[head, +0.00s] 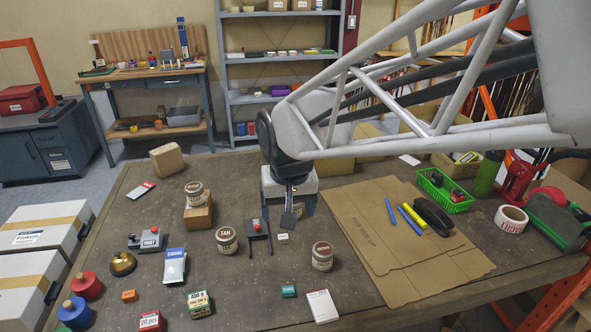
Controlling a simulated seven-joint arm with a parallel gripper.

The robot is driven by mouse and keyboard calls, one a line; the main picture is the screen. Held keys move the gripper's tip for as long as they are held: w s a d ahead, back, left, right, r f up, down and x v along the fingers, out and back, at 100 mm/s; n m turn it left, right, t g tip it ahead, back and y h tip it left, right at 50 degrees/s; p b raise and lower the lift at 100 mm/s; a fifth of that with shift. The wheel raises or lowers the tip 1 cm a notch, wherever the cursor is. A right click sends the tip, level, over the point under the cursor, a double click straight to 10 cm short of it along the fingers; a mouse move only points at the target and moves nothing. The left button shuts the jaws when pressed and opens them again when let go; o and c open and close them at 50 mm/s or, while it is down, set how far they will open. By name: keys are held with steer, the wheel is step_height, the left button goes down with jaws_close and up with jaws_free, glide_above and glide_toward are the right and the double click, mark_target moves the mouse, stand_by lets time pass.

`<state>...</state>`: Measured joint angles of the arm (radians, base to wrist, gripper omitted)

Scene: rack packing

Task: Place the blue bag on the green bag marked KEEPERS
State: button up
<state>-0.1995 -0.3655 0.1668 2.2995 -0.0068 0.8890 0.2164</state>
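A blue and white bag (174,267) lies on the dark table at the left of the middle in the head view. A green packet with a pale label (199,304) sits nearer the front edge, below and right of the blue bag, apart from it. Its print is too small to read, so I cannot tell if it says KEEPERS. My gripper (290,219) points down over the middle of the table, right of and farther back than both bags. No held object shows.
Tan-labelled tins (227,240) stand around the middle, one on a wooden block (198,213). A dark stand (259,236) is left of my gripper. Flat cardboard (390,240) with pens covers the right. Red (86,286) and blue weights stand front left.

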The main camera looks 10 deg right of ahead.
steer(key=s+d, duration=0.9)
steer(key=s, duration=0.5)
steer(key=shift+s+r+t+h, duration=0.3)
steer(key=shift+s+r+t, duration=0.05)
steer(key=shift+t, duration=0.05)
steer(key=shift+d, duration=0.1)
stand_by(6.1)
